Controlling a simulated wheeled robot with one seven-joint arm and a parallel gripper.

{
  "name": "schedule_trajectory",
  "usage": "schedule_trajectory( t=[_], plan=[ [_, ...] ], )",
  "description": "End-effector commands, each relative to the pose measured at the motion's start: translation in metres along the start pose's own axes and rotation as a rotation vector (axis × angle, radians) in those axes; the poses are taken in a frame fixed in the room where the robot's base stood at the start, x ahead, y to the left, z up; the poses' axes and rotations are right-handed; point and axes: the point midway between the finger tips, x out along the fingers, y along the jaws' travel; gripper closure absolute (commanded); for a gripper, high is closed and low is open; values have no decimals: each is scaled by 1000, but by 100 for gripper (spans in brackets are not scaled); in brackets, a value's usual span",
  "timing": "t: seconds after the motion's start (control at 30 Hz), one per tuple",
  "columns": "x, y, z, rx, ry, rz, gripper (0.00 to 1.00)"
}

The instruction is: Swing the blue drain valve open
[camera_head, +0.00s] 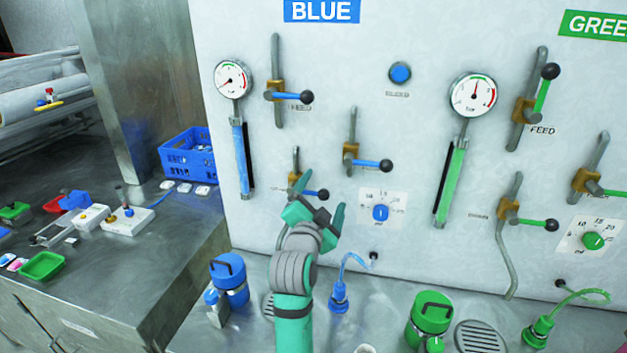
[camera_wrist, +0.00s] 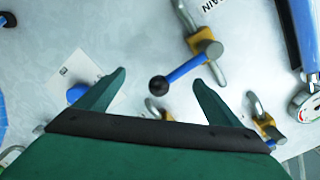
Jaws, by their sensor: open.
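The blue drain valve (camera_head: 295,182) sits low on the left of the wall panel, partly hidden by my gripper. Its blue lever points right, across its upright pipe, and ends in a black ball. In the wrist view the drain valve (camera_wrist: 203,45) has a yellow body, and its lever runs down-left to the black ball (camera_wrist: 158,85). My gripper (camera_head: 321,195) is open in front of the lever. In the wrist view the ball appears between the spread fingertips (camera_wrist: 158,80), with no visible contact; depth is hard to judge.
A blue dial (camera_head: 380,212) is just right of my gripper. Another blue lever valve (camera_head: 350,158) sits above right, and the blue feed valve (camera_head: 277,92) higher up. A blue canister (camera_head: 229,278) and a blue nozzle (camera_head: 338,298) stand below on the counter.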

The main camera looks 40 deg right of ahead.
Motion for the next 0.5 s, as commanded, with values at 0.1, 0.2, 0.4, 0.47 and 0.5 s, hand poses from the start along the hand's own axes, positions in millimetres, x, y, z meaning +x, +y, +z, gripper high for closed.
schedule_trajectory(
  t=[0.1, 0.2, 0.4, 0.47, 0.5],
  plan=[
    [0, -5, 0, 0, 0, -1, 12],
    [0, -8, 0, 1, 1, 0, 12],
    [0, -11, -1, 0, 1, 0, 12],
    [0, -13, -2, 1, 1, -1, 12],
    [0, -14, -4, 1, 1, -1, 12]
  ],
)
